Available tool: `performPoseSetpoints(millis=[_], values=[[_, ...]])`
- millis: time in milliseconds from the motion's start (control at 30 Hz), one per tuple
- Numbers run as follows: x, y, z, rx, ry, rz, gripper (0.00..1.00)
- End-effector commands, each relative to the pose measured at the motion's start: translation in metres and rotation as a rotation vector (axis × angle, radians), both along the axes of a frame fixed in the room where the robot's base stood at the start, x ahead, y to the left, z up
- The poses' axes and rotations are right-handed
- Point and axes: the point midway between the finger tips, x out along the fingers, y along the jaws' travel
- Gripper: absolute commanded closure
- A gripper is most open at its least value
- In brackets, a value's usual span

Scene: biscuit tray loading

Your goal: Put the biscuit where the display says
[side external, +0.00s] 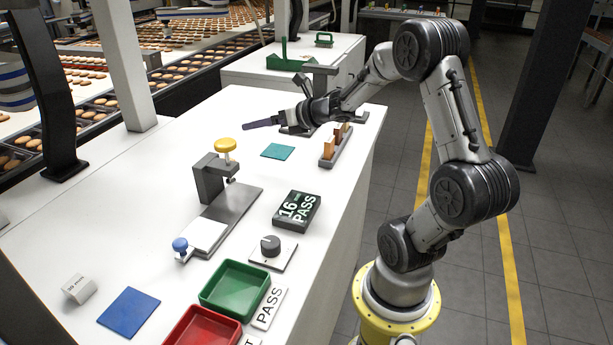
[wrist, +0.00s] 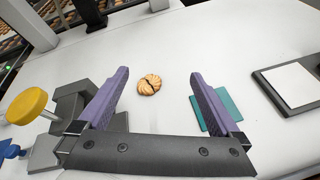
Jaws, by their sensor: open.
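In the wrist view a round golden biscuit (wrist: 149,84) with a dark crack-like line lies flat on the white table, between and beyond the fingertips. I cannot make it out in the side view. My gripper (wrist: 160,75) has its two purple fingers spread, with nothing between them; in the side view it (side external: 262,122) is over the far part of the table. The dark display block (side external: 297,208) reads "16" and "PASS". A green tray (side external: 235,290) stands by a PASS label (side external: 268,308). A red tray (side external: 205,330) beside it is cut off by the frame; its label is mostly hidden.
A grey gauge (side external: 212,180) with a yellow knob (side external: 225,145) and a blue knob stands mid-table. A teal square (side external: 277,151), blue square (side external: 128,313), dial (side external: 271,247), small marked block (side external: 79,288) and rack (side external: 336,147) lie around. Open white table surrounds the biscuit.

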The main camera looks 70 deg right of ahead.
Motion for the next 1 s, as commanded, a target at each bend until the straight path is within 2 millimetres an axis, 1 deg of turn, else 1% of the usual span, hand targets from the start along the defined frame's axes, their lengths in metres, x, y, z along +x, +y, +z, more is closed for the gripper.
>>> performPoseSetpoints(millis=[33, 100, 133, 200, 267, 333, 367, 400, 467, 500, 567, 600, 633, 700, 800, 900, 1000], values=[[0.004, 0.008, 0.023, 0.096, -0.023, -0.102, 0.01], [0.002, 0.015, 0.045, 0.273, -0.059, -0.273, 0.01], [-0.001, 0.019, 0.053, 0.354, -0.076, -0.343, 0.01], [-0.012, 0.032, 0.069, 0.555, -0.118, -0.503, 0.01], [-0.026, 0.046, 0.077, 0.738, -0.152, -0.636, 0.01], [-0.046, 0.065, 0.082, 0.96, -0.183, -0.787, 0.01], [-0.056, 0.075, 0.082, 1.058, -0.193, -0.853, 0.01], [-0.07, 0.088, 0.081, 1.187, -0.2, -0.939, 0.01], [-0.093, 0.11, 0.076, 1.379, -0.198, -1.073, 0.01], [-0.109, 0.126, 0.071, 1.501, -0.188, -1.163, 0.01], [-0.133, 0.15, 0.062, 1.666, -0.161, -1.299, 0.01], [-0.149, 0.165, 0.056, 1.76, -0.135, -1.387, 0.01], [-0.16, 0.176, 0.052, 1.821, -0.114, -1.452, 0.01], [-0.184, 0.198, 0.043, 1.93, -0.066, -1.589, 0.01], [-0.209, 0.22, 0.034, 2.02, -0.006, -1.738, 0.01], [-0.223, 0.231, 0.029, 2.057, 0.027, -1.824, 0.0], [-0.227, 0.234, 0.028, 2.065, 0.035, -1.852, 0.0]])
